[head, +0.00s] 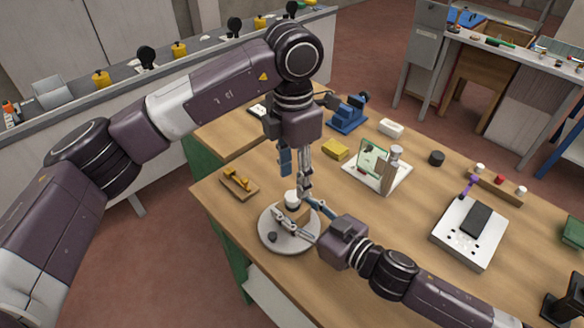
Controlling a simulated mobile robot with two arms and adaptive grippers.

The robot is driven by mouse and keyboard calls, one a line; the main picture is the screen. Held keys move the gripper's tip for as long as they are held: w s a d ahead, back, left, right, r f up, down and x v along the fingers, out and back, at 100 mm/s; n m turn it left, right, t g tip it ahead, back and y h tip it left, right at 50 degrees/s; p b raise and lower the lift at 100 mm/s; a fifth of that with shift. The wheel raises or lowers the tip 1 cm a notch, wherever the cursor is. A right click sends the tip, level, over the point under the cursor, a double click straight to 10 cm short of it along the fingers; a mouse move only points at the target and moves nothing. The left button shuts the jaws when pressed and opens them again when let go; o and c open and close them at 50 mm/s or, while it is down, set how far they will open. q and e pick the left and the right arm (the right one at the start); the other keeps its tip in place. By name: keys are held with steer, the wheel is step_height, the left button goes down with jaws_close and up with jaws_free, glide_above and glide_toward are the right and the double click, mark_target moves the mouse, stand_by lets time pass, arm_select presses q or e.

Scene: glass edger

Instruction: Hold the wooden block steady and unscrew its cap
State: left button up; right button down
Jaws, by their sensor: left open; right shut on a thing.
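The wooden block (304,214) stands on a round light grey plate (268,240) near the front left of the table, mostly hidden by gripper fingers. The white cap (292,198) shows above it, seemingly on its top. My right gripper (293,214) reaches in from the lower right and is shut on the block, with fingers on its sides. My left gripper (304,190) points straight down from above. It is open, its fingertips close beside the cap; whether they touch it I cannot tell.
A small dark knob (272,237) sits on the plate. A wooden tray with yellow parts (240,184) lies to the left. A yellow block (335,149), a white stand with a glass pane (373,158) and a white switch box (469,232) stand behind and right.

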mark_target(292, 196)
arm_select(q)
steer(key=m, duration=0.7)
steer(key=shift+a+r, duration=0.1)
steer(key=shift+r, duration=0.3)
steer(key=m, duration=0.3)
steer(key=shift+r, duration=0.2)
steer(key=m, duration=0.4)
steer(key=shift+a+r+m, duration=0.1)
steer(key=shift+r+m, duration=0.1)
steer(key=shift+m, duration=0.2)
steer(key=shift+f, duration=4)
steer(key=shift+c, duration=0.5)
